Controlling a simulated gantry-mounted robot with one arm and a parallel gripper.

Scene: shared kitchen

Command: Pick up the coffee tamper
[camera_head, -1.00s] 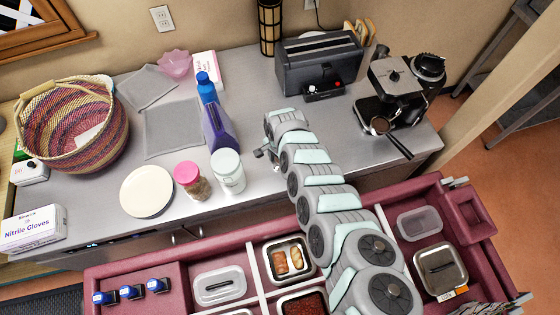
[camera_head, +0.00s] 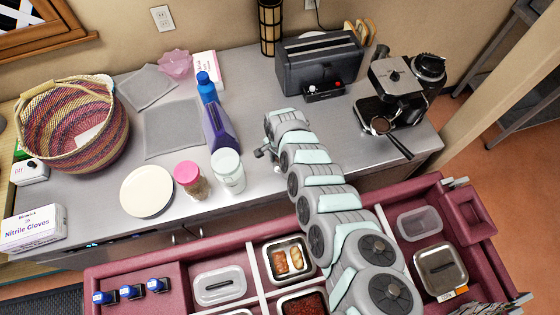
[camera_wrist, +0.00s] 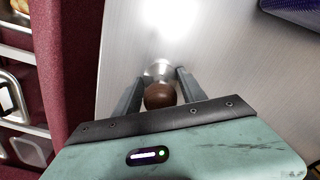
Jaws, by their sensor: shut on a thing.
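The coffee tamper (camera_wrist: 160,93) shows in the wrist view with a round brown knob and a shiny metal part beyond it. My gripper (camera_wrist: 161,86) is shut on the tamper, with one dark finger on each side of the knob. In the head view my gripper (camera_head: 266,153) is low over the front part of the metal counter, right of the white-lidded jar. There the tamper is mostly hidden by my gripper and arm. I cannot tell whether the tamper's base touches the counter.
A white-lidded jar (camera_head: 228,172), a pink-lidded jar (camera_head: 188,178) and a blue-purple bottle (camera_head: 214,125) stand left of my gripper. A toaster (camera_head: 320,68) and an espresso machine (camera_head: 398,90) stand behind and to the right. A maroon tray unit (camera_head: 140,268) lies in front.

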